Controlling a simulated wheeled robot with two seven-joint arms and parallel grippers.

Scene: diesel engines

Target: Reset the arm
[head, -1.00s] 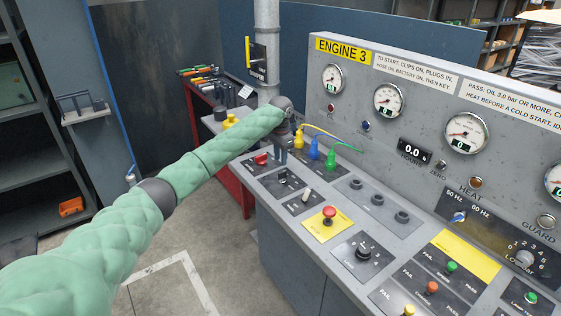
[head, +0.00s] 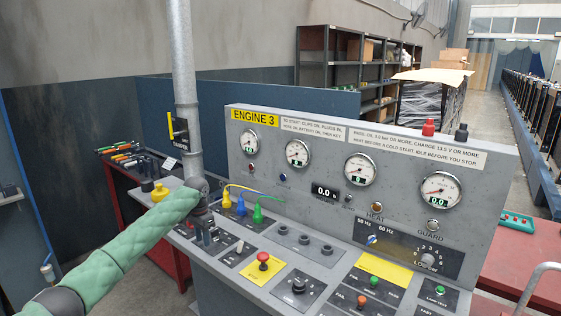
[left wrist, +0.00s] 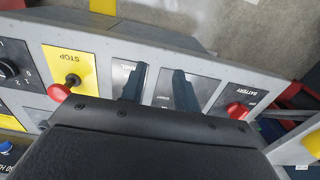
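My left arm comes in from the lower left in the head view. My left gripper (head: 208,240) points down over the left end of the control panel (head: 310,265), beside the coloured plugs. In the left wrist view its two dark fingers (left wrist: 160,84) stand apart with nothing between them, and the panel shows through the gap. A red battery knob (left wrist: 236,110) lies to the right of the fingers, and the red stop button (left wrist: 60,91) to the left. The stop button also shows in the head view (head: 263,257). My right gripper is in neither view.
The gauge board (head: 330,185) rises behind the panel. Yellow, blue and green plugs (head: 241,205) with wires stand close to my gripper. A grey pole (head: 183,85) rises behind it. A red tool bench (head: 125,205) stands at the left, a red table (head: 535,250) at the right.

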